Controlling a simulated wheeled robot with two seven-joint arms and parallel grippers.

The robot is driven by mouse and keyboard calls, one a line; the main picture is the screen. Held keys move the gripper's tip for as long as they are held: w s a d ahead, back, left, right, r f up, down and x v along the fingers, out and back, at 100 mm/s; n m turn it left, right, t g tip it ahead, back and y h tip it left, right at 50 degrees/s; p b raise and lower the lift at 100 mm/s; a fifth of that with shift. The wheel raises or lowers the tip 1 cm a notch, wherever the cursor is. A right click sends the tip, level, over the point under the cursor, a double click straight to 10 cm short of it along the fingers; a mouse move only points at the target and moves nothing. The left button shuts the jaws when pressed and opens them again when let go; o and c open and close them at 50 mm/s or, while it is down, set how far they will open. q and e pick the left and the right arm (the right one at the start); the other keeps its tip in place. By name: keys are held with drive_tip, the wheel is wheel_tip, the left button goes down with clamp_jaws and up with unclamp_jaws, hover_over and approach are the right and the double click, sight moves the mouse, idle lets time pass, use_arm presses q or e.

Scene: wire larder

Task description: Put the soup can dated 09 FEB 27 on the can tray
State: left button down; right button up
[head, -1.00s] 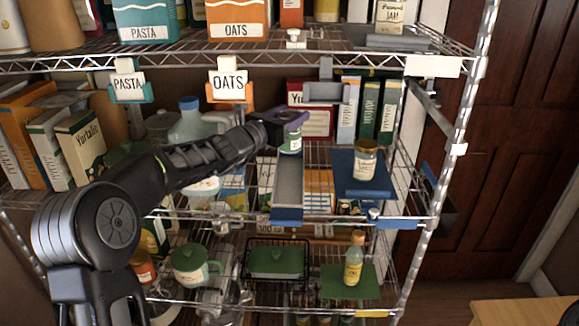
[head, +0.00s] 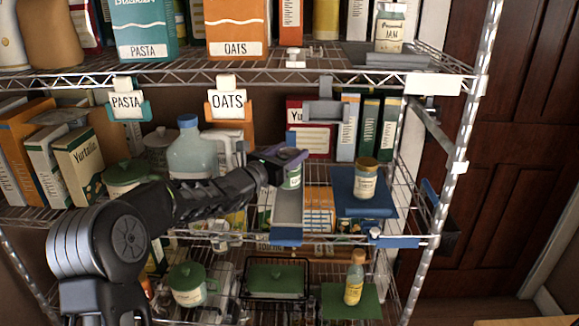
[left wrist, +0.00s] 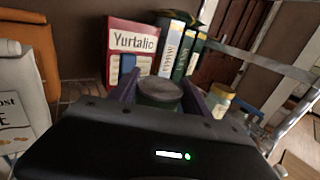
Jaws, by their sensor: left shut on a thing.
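My left gripper (head: 285,157) is shut on a small can (head: 292,178) with a green and white label. The can is upright, and its date cannot be read. In the left wrist view, the can's grey lid (left wrist: 159,90) shows between the purple fingers of the left gripper (left wrist: 165,95). A long grey tray (head: 288,207) with a blue front lip, seemingly the can tray, lies on the middle shelf under and in front of the can. I cannot tell whether the can's base touches it. My right gripper is not in view.
A jar with a brown lid (head: 366,179) stands on a blue mat (head: 345,205) right of the tray. A clear jug (head: 192,152) stands left of my gripper. A red Yurtalio box (head: 312,138) stands behind. The upper shelf edge (head: 290,77) runs above.

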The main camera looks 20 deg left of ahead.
use_arm(q)
drive_tip(key=shift+r, duration=0.1)
drive_tip(key=shift+f, duration=1.9)
drive_tip(key=shift+f, duration=0.15)
drive_tip(key=c, duration=0.5)
unclamp_jaws()
drive_tip(key=b+v, duration=0.2)
drive_tip(key=v, duration=1)
